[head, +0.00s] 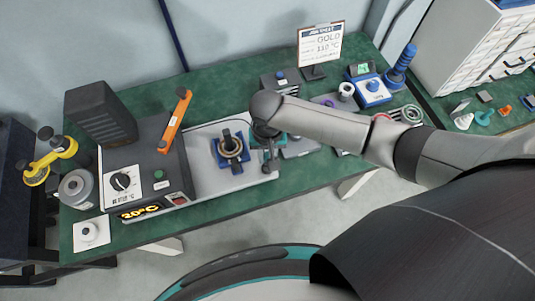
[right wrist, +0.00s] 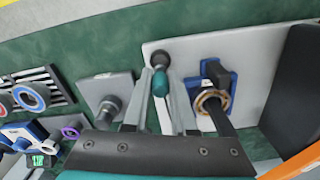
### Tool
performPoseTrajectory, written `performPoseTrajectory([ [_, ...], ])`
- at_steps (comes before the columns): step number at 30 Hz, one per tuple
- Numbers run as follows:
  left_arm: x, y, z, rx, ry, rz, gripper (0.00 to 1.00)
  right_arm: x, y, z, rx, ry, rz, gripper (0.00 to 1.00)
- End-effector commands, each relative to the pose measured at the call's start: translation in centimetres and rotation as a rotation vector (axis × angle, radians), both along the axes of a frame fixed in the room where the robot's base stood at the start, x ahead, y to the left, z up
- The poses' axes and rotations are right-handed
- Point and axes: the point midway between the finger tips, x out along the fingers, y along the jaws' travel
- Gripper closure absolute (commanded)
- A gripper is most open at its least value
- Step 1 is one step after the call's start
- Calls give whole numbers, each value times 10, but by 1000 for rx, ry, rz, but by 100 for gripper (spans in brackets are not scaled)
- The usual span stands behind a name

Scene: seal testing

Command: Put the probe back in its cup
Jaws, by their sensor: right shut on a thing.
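My right gripper (right wrist: 163,88) is shut on the probe (right wrist: 160,83), which shows a teal grip and a dark round end between the fingers. In the head view the gripper (head: 268,150) is over the right end of the pale plate, and the arm partly hides it. A grey square base with a short dark upright cylinder (right wrist: 109,107), which looks like the cup, stands left of the fingers in the right wrist view, apart from the probe. Its base also shows in the head view (head: 300,148), partly behind my arm. My left gripper is not in view.
A blue fixture (head: 220,150) holding a tan ring stands on the pale plate (head: 205,184), close beside my gripper. An orange lever (head: 174,122) rises from the grey heater unit. A sign (head: 320,48), blue devices and coloured rings (head: 411,114) stand to the right.

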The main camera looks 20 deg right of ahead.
Motion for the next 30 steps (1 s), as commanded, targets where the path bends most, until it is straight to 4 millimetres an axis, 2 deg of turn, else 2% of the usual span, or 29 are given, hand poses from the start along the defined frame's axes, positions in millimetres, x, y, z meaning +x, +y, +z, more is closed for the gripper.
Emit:
performPoseTrajectory([
  [5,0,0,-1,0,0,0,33,0,0,-2,0,0,0,100],
  [19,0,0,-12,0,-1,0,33,0,0,-24,-1,0,0,100],
  [30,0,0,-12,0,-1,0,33,0,0,-25,0,0,0,100],
])
